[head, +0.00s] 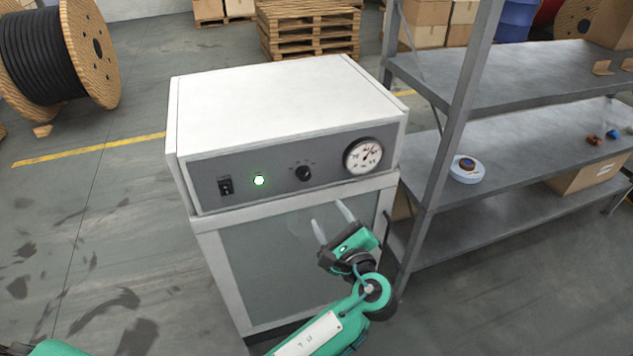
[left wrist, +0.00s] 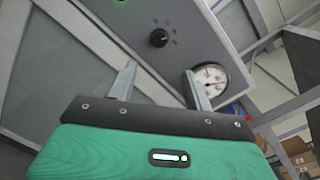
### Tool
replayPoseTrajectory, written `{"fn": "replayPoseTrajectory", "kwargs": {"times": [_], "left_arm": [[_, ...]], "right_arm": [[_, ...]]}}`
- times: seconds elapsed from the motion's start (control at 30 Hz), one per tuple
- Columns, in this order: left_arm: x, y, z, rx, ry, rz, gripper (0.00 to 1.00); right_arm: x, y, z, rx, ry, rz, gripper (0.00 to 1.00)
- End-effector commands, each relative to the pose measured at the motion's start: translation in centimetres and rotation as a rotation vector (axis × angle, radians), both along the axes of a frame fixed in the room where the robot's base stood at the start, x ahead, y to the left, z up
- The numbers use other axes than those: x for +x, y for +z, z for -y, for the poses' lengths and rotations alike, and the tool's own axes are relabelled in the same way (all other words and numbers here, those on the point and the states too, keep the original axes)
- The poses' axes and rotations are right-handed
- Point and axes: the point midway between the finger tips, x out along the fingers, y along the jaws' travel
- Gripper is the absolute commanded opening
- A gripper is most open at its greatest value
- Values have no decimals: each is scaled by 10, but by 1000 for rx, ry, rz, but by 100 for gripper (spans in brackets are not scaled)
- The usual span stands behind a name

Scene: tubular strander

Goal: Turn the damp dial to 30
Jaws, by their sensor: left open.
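A small black round knob (head: 303,174), likely the damp dial, sits on the grey front panel of a white cabinet. Faint marks surround it, too small to read, and I cannot tell its setting. The knob also shows in the left wrist view (left wrist: 159,38), beyond the fingertips. My left gripper (head: 329,213) is open and empty, in front of the cabinet door, below and right of the knob and apart from it. Its two fingers show spread in the left wrist view (left wrist: 160,80). My right gripper is not in view.
The panel also carries a black switch (head: 225,186), a lit green lamp (head: 259,180) and a round white gauge (head: 363,155) right of the knob. A grey metal shelf (head: 520,140) stands close on the right. Open floor lies left of the cabinet.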

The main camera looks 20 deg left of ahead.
Motion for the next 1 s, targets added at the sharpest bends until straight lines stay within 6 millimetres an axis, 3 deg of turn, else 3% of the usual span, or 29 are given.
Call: {"fn": "replayPoseTrajectory", "kwargs": {"times": [0.23, 0.6, 1.0], "left_arm": [[33, 3, -25, 4, 2, 0, 52], [91, 1, -69, 2, 1, -2, 52], [107, -2, -81, -2, -1, -2, 52]], "right_arm": [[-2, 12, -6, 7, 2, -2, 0], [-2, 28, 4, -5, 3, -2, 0], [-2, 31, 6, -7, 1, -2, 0]]}}
